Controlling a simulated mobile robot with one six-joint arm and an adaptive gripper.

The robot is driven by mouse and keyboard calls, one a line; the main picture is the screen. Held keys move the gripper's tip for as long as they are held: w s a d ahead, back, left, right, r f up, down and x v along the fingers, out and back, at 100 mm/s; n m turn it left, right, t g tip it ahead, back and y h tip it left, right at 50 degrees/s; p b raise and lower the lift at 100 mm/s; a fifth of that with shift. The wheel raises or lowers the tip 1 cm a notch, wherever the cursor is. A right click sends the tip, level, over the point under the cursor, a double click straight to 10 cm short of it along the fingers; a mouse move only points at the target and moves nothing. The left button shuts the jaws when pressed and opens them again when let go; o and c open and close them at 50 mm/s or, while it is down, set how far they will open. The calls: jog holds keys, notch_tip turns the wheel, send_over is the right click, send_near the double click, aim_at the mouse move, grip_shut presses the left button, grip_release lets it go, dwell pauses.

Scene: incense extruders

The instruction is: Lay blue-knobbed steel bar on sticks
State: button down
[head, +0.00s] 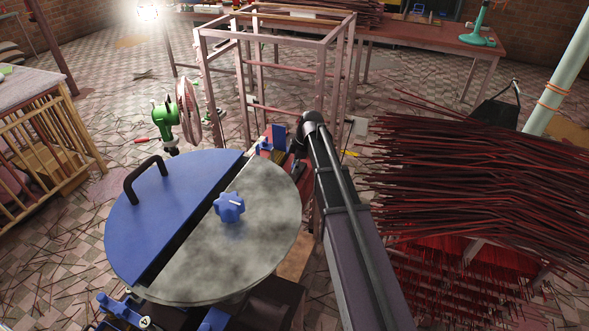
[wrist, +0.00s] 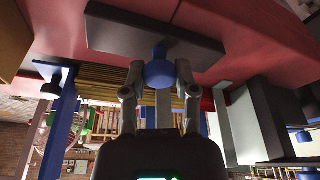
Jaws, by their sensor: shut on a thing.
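In the wrist view, my gripper (wrist: 160,66) is shut on a round blue knob (wrist: 159,76), one finger on each side. The knob joins a flat dark grey steel bar (wrist: 122,30), which lies crosswise at the top of the picture. A row of thin yellow-brown sticks (wrist: 95,77) shows behind the knob and fingers. I cannot tell whether the bar touches the sticks. In the head view, my arm hides most of the gripper, and the bar and sticks cannot be made out.
A red surface (wrist: 270,30) surrounds the bar. A blue post (wrist: 60,120) stands left and a dark block (wrist: 258,120) right. In the head view, a round drum with a blue half-lid (head: 165,215) stands left of my arm, and a large heap of dark red sticks (head: 480,180) lies right.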

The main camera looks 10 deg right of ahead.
jog(key=shift+r, duration=0.1)
notch_tip(320, 180, up, 10)
jog(key=p, duration=1)
dwell(0.8)
notch_tip(320, 180, up, 8)
jog(key=p, duration=0.8)
jog(key=shift+r+p, duration=0.2)
jog(key=shift+p, duration=0.1)
jog(key=shift+s, duration=0.1)
